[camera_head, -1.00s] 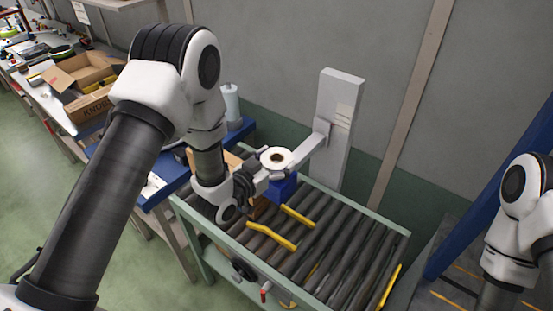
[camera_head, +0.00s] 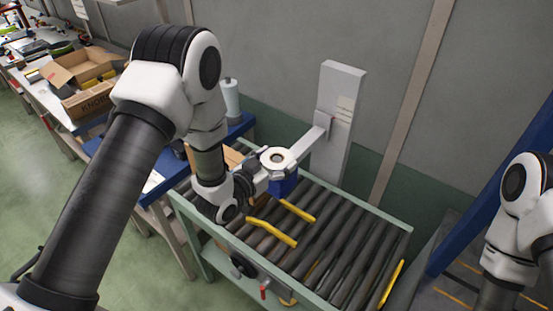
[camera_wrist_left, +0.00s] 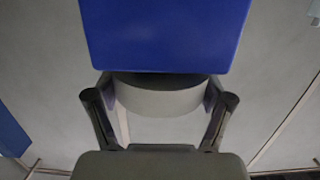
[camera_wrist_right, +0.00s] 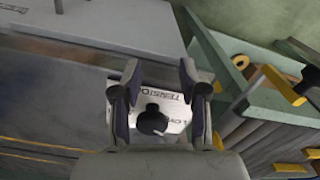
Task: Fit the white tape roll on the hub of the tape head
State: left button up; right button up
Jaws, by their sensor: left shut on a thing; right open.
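The white tape roll (camera_head: 278,155) is held flat in my left gripper (camera_head: 270,168), just above the blue body of the tape head (camera_head: 287,187). A grey arm (camera_head: 305,144) joins the tape head area to an upright column. In the left wrist view the roll (camera_wrist_left: 160,98) sits between the two fingers of my left gripper (camera_wrist_left: 160,95), close against the blue block (camera_wrist_left: 165,35), with a dark strip between them. Whether the hub is inside the roll's hole cannot be told. My right gripper (camera_wrist_right: 152,85) is open and empty, in front of a black knob (camera_wrist_right: 152,122).
The knob is on a white panel (camera_wrist_right: 175,106) lettered TENSION. The roller conveyor (camera_head: 335,240) with yellow bars (camera_head: 272,232) lies below the tape head. The grey column (camera_head: 338,110) stands behind it. A blue bench (camera_head: 160,185) is at the left.

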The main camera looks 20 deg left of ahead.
pick_arm(q)
jog(key=shift+d+f+b, duration=0.1)
jog(key=shift+f+b, duration=0.35)
jog(key=shift+f, duration=0.1)
jog(key=o, duration=1.1)
jog(key=shift+s, duration=0.1)
jog(key=v, duration=0.8)
